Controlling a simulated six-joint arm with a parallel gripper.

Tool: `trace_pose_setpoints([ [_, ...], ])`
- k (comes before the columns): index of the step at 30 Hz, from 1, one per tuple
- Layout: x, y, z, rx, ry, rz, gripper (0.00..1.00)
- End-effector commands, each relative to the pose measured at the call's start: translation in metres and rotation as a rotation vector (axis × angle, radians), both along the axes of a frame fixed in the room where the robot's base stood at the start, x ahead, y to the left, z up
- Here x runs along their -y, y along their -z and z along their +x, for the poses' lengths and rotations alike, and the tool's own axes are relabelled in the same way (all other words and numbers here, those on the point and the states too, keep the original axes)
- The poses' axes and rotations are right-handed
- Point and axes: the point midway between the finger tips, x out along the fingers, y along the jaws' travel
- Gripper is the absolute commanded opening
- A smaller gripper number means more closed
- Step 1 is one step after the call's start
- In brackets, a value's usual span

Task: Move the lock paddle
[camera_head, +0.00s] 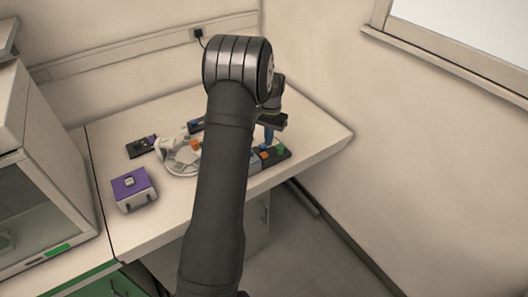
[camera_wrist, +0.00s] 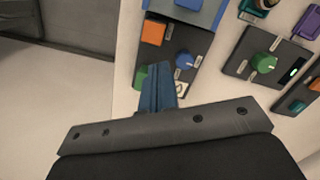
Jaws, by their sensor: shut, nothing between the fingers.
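My gripper (camera_head: 268,146) points down over a dark control panel (camera_head: 283,156) near the table's front right edge. In the wrist view the blue fingers of my gripper (camera_wrist: 158,72) are together, with nothing between them. They reach over the lower part of the same dark panel (camera_wrist: 176,48). I cannot tell which part is the lock paddle. The fingers hide the panel surface below them, and contact cannot be told.
A second dark panel with a green knob (camera_wrist: 263,64) lies to the right in the wrist view. In the head view a purple-topped box (camera_head: 133,186) stands at the table's left. The round white apparatus (camera_head: 180,160) is partly behind my arm. The table (camera_head: 325,132) is bare at right.

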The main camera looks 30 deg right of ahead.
Motion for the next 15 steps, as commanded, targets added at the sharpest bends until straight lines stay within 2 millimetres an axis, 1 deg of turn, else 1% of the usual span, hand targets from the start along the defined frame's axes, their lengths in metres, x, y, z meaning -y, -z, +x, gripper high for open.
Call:
trace_pose_setpoints([
  [5,0.004,-0.036,0.002,0.003,0.000,-0.004,0.00],
  [9,0.007,-0.071,0.004,0.005,0.001,-0.004,0.00],
  [15,0.011,-0.118,0.006,0.003,0.001,-0.004,0.00],
])
